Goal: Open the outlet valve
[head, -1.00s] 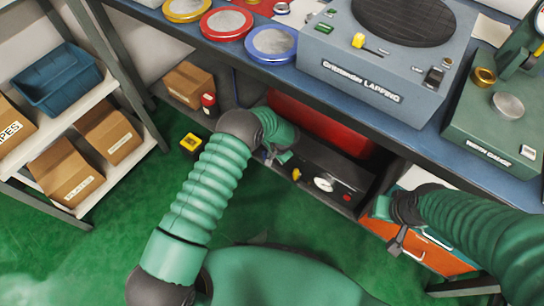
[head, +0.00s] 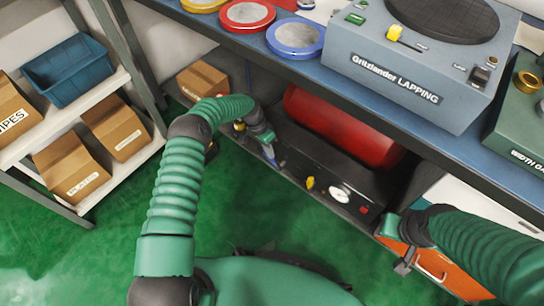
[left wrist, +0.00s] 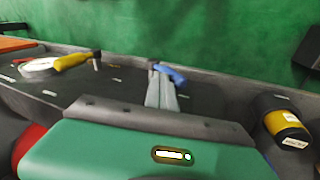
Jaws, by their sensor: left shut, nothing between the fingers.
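A black panel (head: 285,170) runs below a red tank (head: 335,128) under the bench. It carries a yellow lever (head: 310,183), a round white gauge (head: 340,194) and a red button (head: 364,210). A blue lever (left wrist: 172,74) is at the panel's edge in the left wrist view. My left gripper (left wrist: 162,92) is shut and empty, its grey fingertips close to the blue lever; I cannot tell whether they touch. The yellow lever also shows in that view (left wrist: 72,60), to the left. No label tells which lever is the outlet valve. My right gripper (head: 404,264) hangs by the orange drawer; its fingers are unclear.
A yellow and black canister (left wrist: 285,122) stands to the right in the wrist view. The bench (head: 300,72) overhangs the panel. A cardboard box (head: 203,80) sits behind my left arm. A shelf (head: 120,160) with boxes is at left.

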